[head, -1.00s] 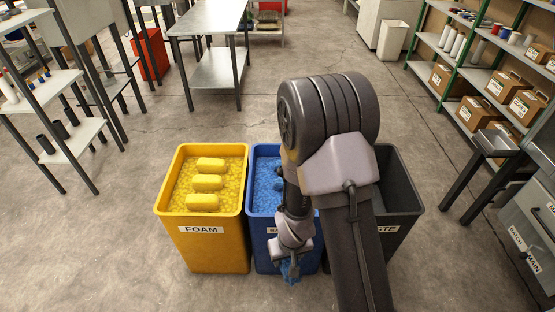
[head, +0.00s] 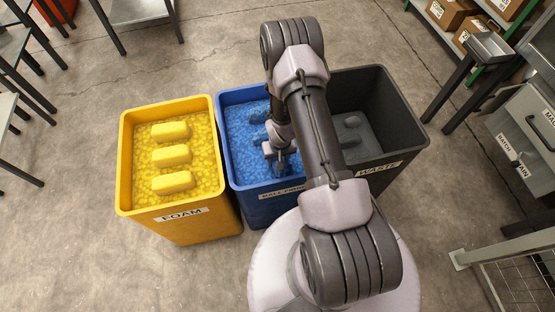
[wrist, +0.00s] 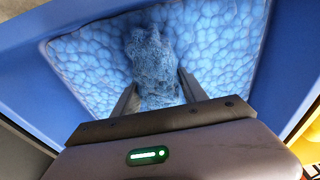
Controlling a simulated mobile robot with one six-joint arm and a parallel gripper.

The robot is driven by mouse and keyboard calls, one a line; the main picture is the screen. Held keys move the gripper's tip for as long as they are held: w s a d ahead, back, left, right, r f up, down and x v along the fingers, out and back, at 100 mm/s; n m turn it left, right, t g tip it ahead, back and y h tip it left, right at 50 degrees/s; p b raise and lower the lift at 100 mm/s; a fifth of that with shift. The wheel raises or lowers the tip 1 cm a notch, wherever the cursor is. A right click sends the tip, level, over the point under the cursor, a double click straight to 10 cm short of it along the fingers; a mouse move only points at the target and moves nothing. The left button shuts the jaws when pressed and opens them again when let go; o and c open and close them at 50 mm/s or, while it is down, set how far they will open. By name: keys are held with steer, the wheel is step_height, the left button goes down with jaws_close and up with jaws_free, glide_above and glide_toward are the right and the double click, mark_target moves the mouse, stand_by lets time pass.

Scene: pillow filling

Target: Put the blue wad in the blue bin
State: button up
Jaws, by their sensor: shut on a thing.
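The blue bin (head: 262,190) stands in the middle of three bins and is filled with a lumpy blue mass. My gripper (head: 282,165) is over this bin, near its front side. In the wrist view my gripper (wrist: 160,92) is shut on the blue wad (wrist: 150,55), a rough, fluffy lump between the two fingers. The blue bin's wall (wrist: 40,60) and pale blue filling (wrist: 225,40) lie beneath the wad. I cannot tell how far the wad is above the filling. My arm hides part of the bin's right side in the head view.
The yellow foam bin (head: 232,215) with yellow blocks (head: 172,155) stands left of the blue bin. The dark grey waste bin (head: 405,140) stands on the right, holding a dark grey lump (head: 351,121). A grey cabinet (head: 525,130) is at the far right. Open floor (head: 75,110) lies left.

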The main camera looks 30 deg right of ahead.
steer(key=shift+f, duration=0.35)
steer(key=shift+f, duration=0.2)
steer(key=o, duration=1.5)
steer(key=shift+w+r, duration=0.1)
steer(key=shift+o, duration=0.2)
